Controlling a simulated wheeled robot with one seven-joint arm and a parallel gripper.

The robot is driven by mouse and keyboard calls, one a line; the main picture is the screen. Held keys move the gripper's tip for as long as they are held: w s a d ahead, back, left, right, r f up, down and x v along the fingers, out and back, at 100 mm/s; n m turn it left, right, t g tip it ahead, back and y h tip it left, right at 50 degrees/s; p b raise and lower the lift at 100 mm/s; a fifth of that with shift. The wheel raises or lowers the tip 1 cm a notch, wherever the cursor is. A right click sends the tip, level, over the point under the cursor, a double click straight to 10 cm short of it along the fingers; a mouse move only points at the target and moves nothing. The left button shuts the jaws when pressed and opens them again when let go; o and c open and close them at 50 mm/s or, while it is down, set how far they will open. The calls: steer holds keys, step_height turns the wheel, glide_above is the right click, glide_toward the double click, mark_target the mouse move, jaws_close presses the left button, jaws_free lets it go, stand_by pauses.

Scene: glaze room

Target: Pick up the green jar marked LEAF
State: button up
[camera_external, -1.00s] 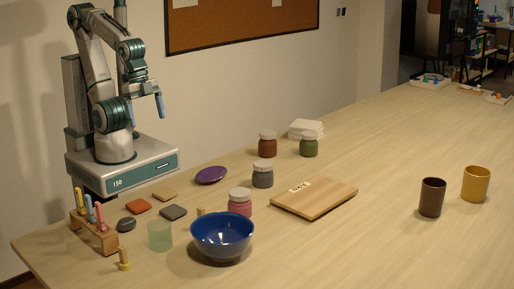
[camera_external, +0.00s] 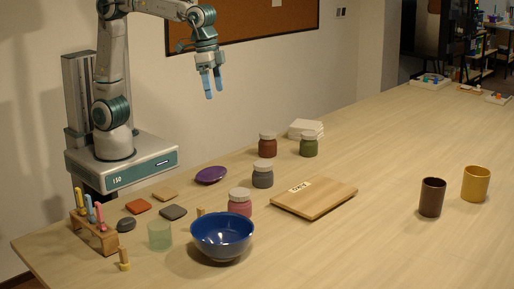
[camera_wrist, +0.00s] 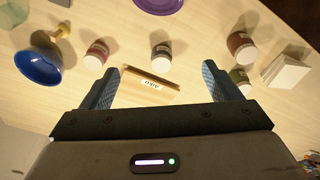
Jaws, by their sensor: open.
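The green jar (camera_external: 309,148) stands upright on the table with a pale lid, to the right of a brown-red jar (camera_external: 267,147) and in front of white tiles. Any marking on it is too small to read. In the wrist view the green jar (camera_wrist: 239,76) shows at the right, just beside the right finger. My gripper (camera_external: 212,92) is open and empty, high above the table, up and to the left of the green jar. In the wrist view the gripper's fingers (camera_wrist: 160,67) stand wide apart, with a wooden board seen beyond them.
A grey jar (camera_external: 263,176) and a pink jar (camera_external: 240,203) stand nearer, with a blue bowl (camera_external: 222,238) in front. The wooden board (camera_external: 315,198) lies right of them. White tiles (camera_external: 306,128) sit close behind the green jar. The table right of it is clear up to two cups.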

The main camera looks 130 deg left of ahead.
steer(key=w+a+n, duration=0.3)
steer(key=w+a, duration=0.4)
steer(key=a, duration=0.2)
steer(key=n+g+p, duration=0.2)
steer(key=n, duration=0.6)
glide_above(309, 133)
step_height(309, 133, down, 10)
steer(key=f, duration=0.1)
steer(key=shift+h, duration=0.3)
steer(key=f, duration=0.2)
steer(key=f+b, duration=0.1)
steer(key=f, duration=0.4)
steer(key=shift+w+f+b, duration=0.25)
steer(key=shift+f+b, duration=0.05)
steer(key=shift+b, duration=0.05)
steer(key=shift+s+f+p, duration=0.15)
steer(key=shift+f+p, duration=0.55)
steer(key=shift+f, duration=2.1)
steer(key=c, duration=1.2)
